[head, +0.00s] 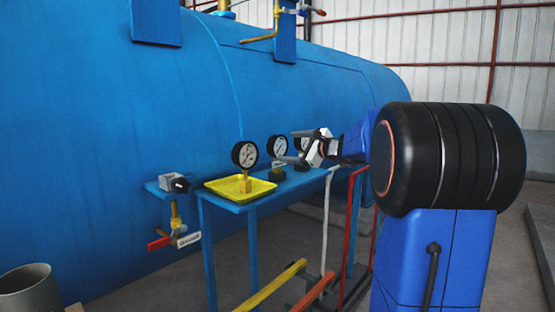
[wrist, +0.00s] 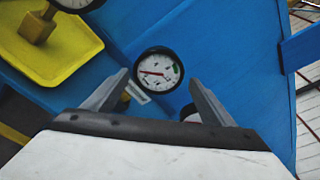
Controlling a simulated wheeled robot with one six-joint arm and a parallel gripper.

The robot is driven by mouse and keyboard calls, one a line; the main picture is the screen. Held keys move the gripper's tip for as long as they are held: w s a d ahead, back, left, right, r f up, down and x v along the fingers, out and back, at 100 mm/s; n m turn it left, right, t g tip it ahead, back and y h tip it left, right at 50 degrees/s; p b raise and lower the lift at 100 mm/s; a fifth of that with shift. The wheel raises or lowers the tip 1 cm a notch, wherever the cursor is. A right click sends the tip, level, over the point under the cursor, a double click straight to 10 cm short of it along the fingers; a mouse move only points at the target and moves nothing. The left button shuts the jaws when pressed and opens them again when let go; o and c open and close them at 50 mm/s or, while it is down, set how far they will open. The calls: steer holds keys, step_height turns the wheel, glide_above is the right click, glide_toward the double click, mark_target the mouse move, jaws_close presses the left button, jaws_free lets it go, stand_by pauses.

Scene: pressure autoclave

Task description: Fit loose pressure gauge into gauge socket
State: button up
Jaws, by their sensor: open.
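A black-rimmed pressure gauge (head: 244,155) with a white dial and brass stem stands upright in the yellow tray (head: 211,186). In the wrist view its brass stem (wrist: 38,26) shows at the upper left, with the dial cut by the top edge. A second gauge (head: 277,147) stands on a dark block to the right of the tray; its dial (wrist: 159,68) appears between my fingertips in the wrist view. My gripper (head: 293,146) is open and empty, beside this second gauge. A third gauge is mostly hidden behind my gripper. I cannot make out an empty gauge socket.
The blue shelf (head: 238,208) carries the tray and gauges in front of the large blue autoclave vessel (head: 100,130). Yellow and red rails run below.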

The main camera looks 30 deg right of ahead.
mark_target(280, 145)
steer(key=shift+x, duration=2.85)
steer(key=shift+a, duration=0.1)
steer(key=c, duration=0.9)
steer(key=shift+c, duration=0.9)
steer(key=shift+r, duration=0.1)
